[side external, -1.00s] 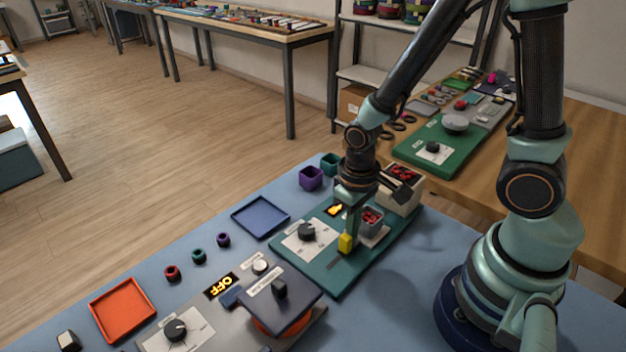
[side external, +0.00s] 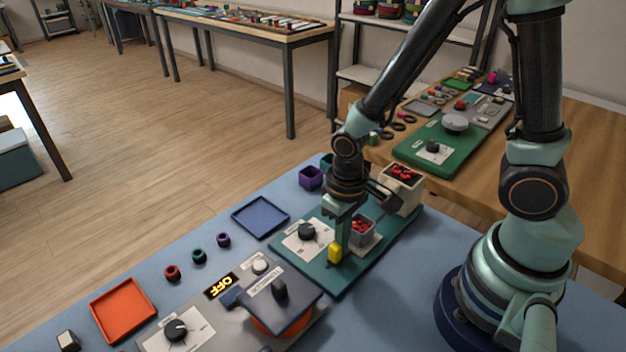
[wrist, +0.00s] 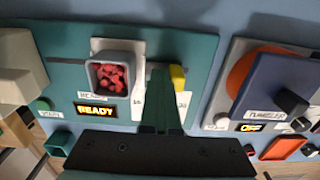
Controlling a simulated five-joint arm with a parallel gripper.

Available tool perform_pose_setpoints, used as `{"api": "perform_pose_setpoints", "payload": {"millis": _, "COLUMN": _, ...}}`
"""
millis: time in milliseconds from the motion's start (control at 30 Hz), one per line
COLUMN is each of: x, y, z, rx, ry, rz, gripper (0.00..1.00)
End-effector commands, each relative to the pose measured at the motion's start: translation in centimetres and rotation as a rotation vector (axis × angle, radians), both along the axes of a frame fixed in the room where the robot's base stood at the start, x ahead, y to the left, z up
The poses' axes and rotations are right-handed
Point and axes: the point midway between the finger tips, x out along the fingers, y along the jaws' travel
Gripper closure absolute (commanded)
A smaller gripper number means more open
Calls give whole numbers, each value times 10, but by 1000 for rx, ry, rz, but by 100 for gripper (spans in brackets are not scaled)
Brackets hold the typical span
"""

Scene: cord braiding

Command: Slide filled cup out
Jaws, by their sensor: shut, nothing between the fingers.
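The grey square cup (side external: 362,228), filled with red pieces, stands upright on the teal board (side external: 310,272). It also shows in the wrist view (wrist: 116,57), on a pale plate. A yellow block (side external: 335,252) stands on the board beside the cup; it also shows in the wrist view (wrist: 178,78). My gripper (side external: 344,250) is shut and points down between the cup and the yellow block. Its fingertips in the wrist view (wrist: 160,75) sit close beside the yellow block; whether they touch it is unclear. The display (wrist: 97,111) reads READY.
A white hopper (side external: 402,193) with red pieces stands behind the cup. A knob (side external: 306,231) is left of my gripper. A dark-topped unit (side external: 281,292) stands nearer, its display reading OFF. An empty blue tray (side external: 261,216) and an orange tray (side external: 124,310) lie leftward.

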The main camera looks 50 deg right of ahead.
Motion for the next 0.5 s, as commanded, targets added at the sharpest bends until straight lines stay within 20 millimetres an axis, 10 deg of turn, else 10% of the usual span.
{"api": "perform_pose_setpoints", "payload": {"millis": 500, "x": 1, "y": -2, "z": 0, "rx": 0, "ry": -2, "rz": -1, "gripper": 100}}
